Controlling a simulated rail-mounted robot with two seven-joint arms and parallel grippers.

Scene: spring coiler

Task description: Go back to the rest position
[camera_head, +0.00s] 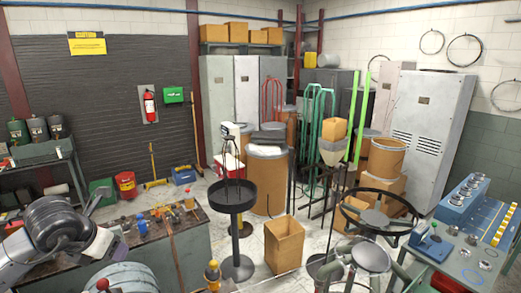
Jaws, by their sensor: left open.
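My left arm comes in at the lower left, with a large dark round joint and a pale link. My left gripper (118,243) is at the end of this link, over the workbench (190,243). It is small in the picture and open, and I see nothing held in it. My right gripper is not in view.
Bottles and small parts lie on the workbench. A black round tray stand (233,195), a cardboard box (284,243) and a black ring stand (380,235) stand on the floor. Drums and cabinets fill the back.

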